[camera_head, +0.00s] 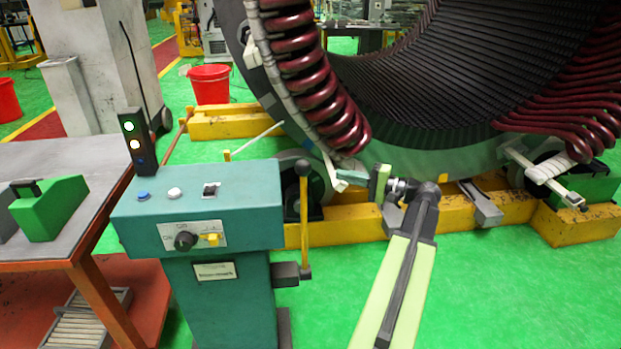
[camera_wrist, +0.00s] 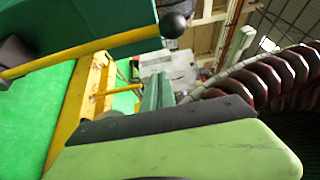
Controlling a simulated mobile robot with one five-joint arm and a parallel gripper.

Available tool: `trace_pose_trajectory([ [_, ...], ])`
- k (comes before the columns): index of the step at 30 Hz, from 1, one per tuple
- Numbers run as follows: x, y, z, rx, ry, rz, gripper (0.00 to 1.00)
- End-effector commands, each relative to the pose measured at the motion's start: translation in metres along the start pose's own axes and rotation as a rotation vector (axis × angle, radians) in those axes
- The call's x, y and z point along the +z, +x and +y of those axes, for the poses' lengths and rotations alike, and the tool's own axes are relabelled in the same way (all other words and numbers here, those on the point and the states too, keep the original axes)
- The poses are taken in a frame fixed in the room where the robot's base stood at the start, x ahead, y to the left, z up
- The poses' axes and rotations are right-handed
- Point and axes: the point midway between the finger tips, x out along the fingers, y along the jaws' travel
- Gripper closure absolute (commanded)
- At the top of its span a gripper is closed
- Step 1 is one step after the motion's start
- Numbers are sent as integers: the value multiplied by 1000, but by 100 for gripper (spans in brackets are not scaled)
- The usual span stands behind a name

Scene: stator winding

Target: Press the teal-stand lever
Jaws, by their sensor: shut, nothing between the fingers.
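The teal stand (camera_head: 225,250) stands left of centre in the head view, with a sloped control top. Its lever (camera_head: 304,225) is a yellow rod with a black ball on top, upright at the stand's right side. In the wrist view the lever (camera_wrist: 90,50) crosses the upper left, with its black ball (camera_wrist: 173,25) at the right end. My gripper (camera_head: 343,179) is shut and empty, to the right of the lever's ball and apart from it in the picture. In the wrist view a green and black part of my gripper fills the lower middle.
The stator (camera_head: 440,85) with dark red coils rises behind my gripper on yellow beams (camera_head: 350,231). A table (camera_head: 60,155) with a green box (camera_head: 50,210) is at the left. Green floor (camera_head: 490,300) is open at the lower right.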

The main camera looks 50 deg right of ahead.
Motion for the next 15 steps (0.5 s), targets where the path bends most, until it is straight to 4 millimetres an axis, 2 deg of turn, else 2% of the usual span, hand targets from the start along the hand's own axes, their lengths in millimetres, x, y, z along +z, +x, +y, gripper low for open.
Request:
trace_pose_trajectory([
  [5,3,22,0,0,0,-9,100],
  [15,5,98,0,1,0,-15,100],
])
